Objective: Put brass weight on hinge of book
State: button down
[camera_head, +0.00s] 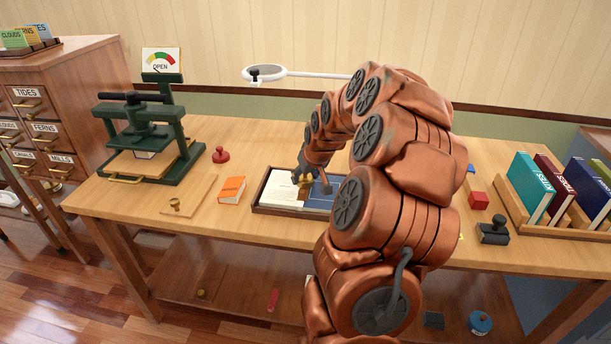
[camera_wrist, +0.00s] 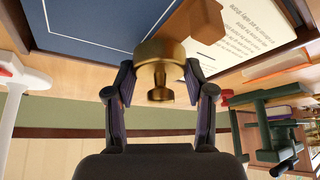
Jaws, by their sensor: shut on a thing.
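A book lies open in a shallow wooden tray, with a printed white page (camera_head: 279,187) on the left and a dark blue cover (camera_head: 318,202) on the right. In the wrist view the blue cover (camera_wrist: 95,22) and the page (camera_wrist: 262,35) show on either side. My gripper (camera_wrist: 160,78) is shut on a brass weight (camera_wrist: 159,62), one finger on each side of its knob. The weight is over the book near where cover and page meet; whether it touches is unclear. A brown piece (camera_wrist: 205,27) lies beside it on the page. My arm hides part of the book.
Another small brass thing (camera_head: 174,204) stands on a wooden board, left of an orange book (camera_head: 232,190). A green press (camera_head: 150,135), red stamp (camera_head: 221,155), white-armed magnifier (camera_head: 265,74) and racked books (camera_head: 531,187) surround the tray (camera_head: 262,208).

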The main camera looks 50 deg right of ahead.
jog(key=shift+f, duration=0.3)
jog(key=shift+c, duration=1.6)
grip_release()
jog(key=v, duration=1.2)
